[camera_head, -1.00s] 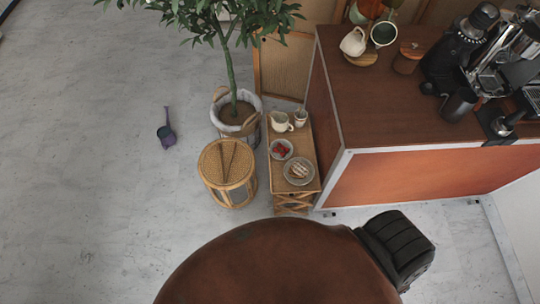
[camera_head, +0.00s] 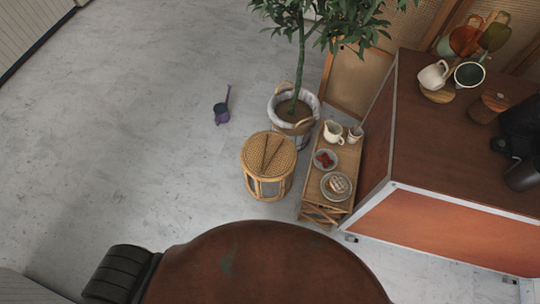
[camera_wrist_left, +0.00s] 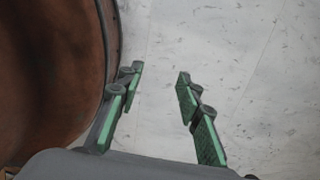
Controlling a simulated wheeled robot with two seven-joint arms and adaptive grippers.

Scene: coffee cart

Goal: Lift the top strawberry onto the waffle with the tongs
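A bowl (camera_head: 316,160) with red strawberries (camera_head: 325,159) stands on a small wooden side table (camera_head: 347,205) in the head view. In front of it on the same table is a plate (camera_head: 326,192) with a waffle (camera_head: 337,185). Thin dark tongs (camera_head: 266,152) appear to lie on the round wicker stool (camera_head: 281,147) left of the table. My left gripper (camera_wrist_left: 158,82) is open and empty in the left wrist view, above bare floor. My right gripper is in neither view.
A cream pitcher (camera_head: 333,132) and a small cup (camera_head: 355,133) stand at the back of the side table. A potted tree (camera_head: 300,65) is behind the stool. The counter (camera_head: 450,150) blocks the right side.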

